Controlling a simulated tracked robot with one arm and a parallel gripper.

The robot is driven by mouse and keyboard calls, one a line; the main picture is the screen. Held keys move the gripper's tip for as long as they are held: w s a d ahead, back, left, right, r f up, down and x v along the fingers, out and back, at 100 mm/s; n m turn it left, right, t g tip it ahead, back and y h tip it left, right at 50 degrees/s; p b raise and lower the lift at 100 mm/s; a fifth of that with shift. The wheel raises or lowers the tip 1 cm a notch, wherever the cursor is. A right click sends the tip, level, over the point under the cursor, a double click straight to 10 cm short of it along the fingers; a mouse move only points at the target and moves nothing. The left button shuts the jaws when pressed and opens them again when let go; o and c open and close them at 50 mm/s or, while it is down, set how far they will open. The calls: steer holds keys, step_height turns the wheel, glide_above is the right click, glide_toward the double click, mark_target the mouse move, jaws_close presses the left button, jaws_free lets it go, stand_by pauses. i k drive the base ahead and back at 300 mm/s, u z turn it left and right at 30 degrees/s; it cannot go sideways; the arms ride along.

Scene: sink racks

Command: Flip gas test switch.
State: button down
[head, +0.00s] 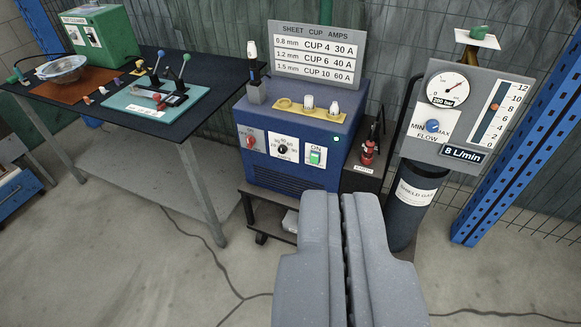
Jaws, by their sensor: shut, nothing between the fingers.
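My gripper (345,202) is shut and empty, its two grey fingers side by side in the lower middle of the view, pointing at the blue machine (262,179). The machine's front has a red knob (250,141), a black amps dial (282,149) and a green switch (315,157) marked ON. A dark box (359,182) at the machine's right side carries a small red part (367,153) above a white label too small to read. I cannot tell which control is the gas test switch. The fingertips appear below and in front of these controls, apart from them.
A grey gas panel (453,116) with gauge and flow knob stands right, above a dark cylinder (408,207). A blue post (528,136) is at far right. A dark workbench (125,85) with tools is left. A cable crosses the open floor.

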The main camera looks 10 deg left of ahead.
mark_target(314, 157)
steer(key=u, duration=0.1)
steer(key=i, duration=1)
steer(key=z, duration=0.1)
